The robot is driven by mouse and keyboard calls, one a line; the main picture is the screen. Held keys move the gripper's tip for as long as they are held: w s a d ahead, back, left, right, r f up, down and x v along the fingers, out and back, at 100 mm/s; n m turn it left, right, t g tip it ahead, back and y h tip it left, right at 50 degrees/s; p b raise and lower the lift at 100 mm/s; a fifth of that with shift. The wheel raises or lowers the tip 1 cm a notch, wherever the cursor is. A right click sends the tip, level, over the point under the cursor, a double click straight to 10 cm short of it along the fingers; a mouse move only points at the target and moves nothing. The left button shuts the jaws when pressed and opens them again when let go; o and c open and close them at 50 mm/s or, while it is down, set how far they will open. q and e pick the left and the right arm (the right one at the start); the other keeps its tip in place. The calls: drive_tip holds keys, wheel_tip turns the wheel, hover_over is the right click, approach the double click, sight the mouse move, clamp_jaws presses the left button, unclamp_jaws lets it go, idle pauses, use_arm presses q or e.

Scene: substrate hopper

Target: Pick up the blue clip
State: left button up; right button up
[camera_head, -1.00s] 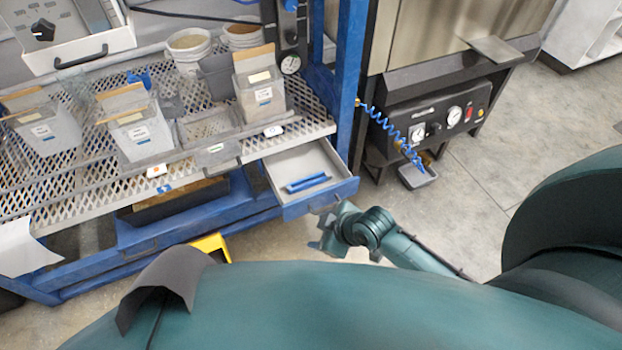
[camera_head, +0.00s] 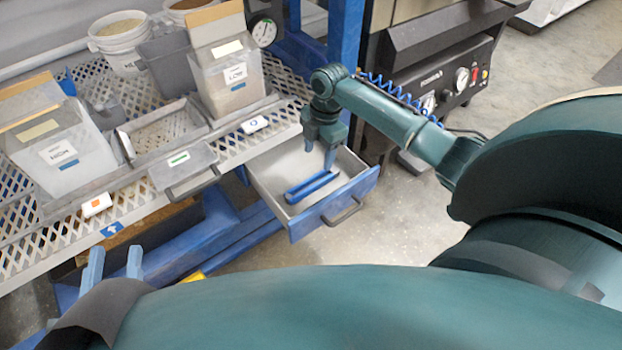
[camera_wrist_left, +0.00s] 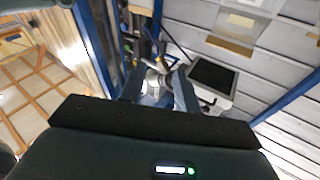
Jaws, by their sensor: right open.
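The blue clip (camera_head: 312,187), with two long parallel bars, lies flat in the open drawer (camera_head: 330,205) under the bench. My right gripper (camera_head: 319,157) points down over the back of the drawer, its fingers apart and nothing between them. It is just beyond the clip in the head view; I cannot tell its exact height above it. My left gripper (camera_head: 115,262) is at the lower left of the head view, with two fingers up, apart and empty. Its fingers also show in the left wrist view (camera_wrist_left: 158,92). The clip is not seen in that view.
On the mesh bench stand a bin marked LOW (camera_head: 232,82), a bin marked HIGH (camera_head: 62,150), a shallow tray (camera_head: 182,172) and white buckets (camera_head: 120,45). A blue post (camera_head: 345,35) rises behind the drawer. A coiled blue hose (camera_head: 405,95) hangs near my right arm.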

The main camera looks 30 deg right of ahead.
drive_tip(key=f, duration=0.1)
drive_tip(key=f+b, duration=0.1)
drive_tip(key=f, duration=0.1)
drive_tip(key=f+b, duration=0.1)
drive_tip(key=f, duration=0.1)
drive_tip(key=shift+a+f, duration=0.2)
drive_tip(key=shift+a, duration=0.2)
drive_tip(key=f+b, duration=0.2)
drive_tip(key=shift+w+a+f, duration=0.15)
drive_tip(key=shift+a+f, duration=0.05)
drive_tip(key=shift+f, duration=0.15)
drive_tip(key=shift+a+f+b, duration=0.1)
drive_tip(key=shift+f+b, duration=0.4)
drive_tip(key=shift+f, duration=0.4)
use_arm(q)
drive_tip(key=shift+w+d+r+m+t+h, duration=0.15)
drive_tip(key=shift+w+r+t+h, duration=0.15)
drive_tip(key=shift+r+h, duration=0.25)
drive_tip(key=shift+w+d+r+m+t+h, duration=0.15)
drive_tip(key=shift+r+t+h, duration=0.2)
drive_tip(key=shift+h, duration=0.2)
drive_tip(key=shift+a, duration=0.1)
use_arm(e)
drive_tip(key=shift+c, duration=0.5)
drive_tip(key=c, duration=1)
drive_tip(key=shift+o, duration=0.2)
drive_tip(key=shift+r, duration=0.1)
